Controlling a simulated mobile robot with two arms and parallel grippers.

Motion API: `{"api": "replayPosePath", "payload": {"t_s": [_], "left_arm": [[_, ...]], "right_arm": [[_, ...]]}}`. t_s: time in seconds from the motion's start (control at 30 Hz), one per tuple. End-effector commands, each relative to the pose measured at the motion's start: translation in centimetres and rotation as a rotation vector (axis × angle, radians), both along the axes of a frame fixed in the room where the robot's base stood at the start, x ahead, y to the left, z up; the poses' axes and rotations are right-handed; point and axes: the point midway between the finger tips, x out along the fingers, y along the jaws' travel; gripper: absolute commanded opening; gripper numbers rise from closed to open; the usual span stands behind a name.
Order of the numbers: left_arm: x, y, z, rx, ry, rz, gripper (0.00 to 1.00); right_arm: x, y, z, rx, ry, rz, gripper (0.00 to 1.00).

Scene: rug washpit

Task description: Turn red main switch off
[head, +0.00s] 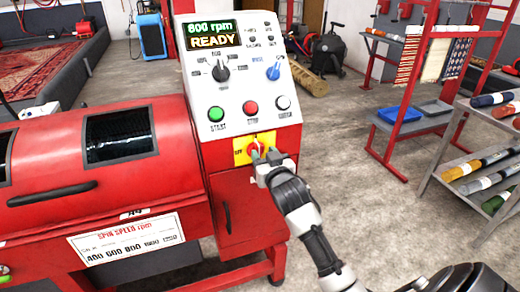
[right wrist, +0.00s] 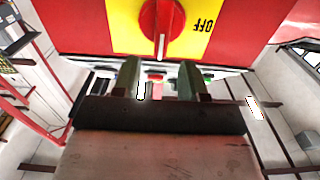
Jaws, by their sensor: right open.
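The red main switch (head: 256,146) is a round knob on a yellow plate (head: 240,151), low on the front of the white and red control panel. In the right wrist view, the knob (right wrist: 161,22) shows its white mark pointing straight down the picture. The word OFF (right wrist: 208,24) stands upside down to its right, so the mark does not point at it. My right gripper (head: 262,160) is open and empty, close in front of the switch. Its two fingertips (right wrist: 160,64) are apart near the knob; I cannot tell whether they touch it. My left gripper is not in view.
Green, red and white buttons (head: 250,108) sit above the switch. The red spin machine (head: 60,165) fills the left. A shelf with rolls (head: 480,170) stands at the right, with open floor between.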

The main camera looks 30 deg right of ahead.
Motion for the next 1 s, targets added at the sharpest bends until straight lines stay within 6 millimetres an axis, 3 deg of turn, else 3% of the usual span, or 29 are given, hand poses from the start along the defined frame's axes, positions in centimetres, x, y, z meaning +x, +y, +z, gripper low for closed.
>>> {"api": "replayPosePath", "payload": {"t_s": [0.2, 0.57, 0.63, 0.87, 1.0], "left_arm": [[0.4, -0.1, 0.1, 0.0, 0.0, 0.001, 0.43], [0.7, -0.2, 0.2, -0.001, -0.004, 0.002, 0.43], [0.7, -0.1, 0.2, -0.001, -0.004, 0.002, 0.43], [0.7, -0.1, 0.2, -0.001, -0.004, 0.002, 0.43], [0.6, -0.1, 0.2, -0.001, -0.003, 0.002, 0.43]], "right_arm": [[2.7, -0.7, 0.0, -0.001, -0.001, 0.0, 0.43], [3.4, -0.8, 0.0, -0.001, 0.0, 0.0, 0.43], [3.4, -0.8, 0.0, -0.001, 0.0, 0.0, 0.36], [3.4, -0.8, 0.0, -0.001, 0.0, 0.0, 0.01], [3.4, -0.8, 0.0, -0.002, 0.0, 0.0, 0.0]]}}
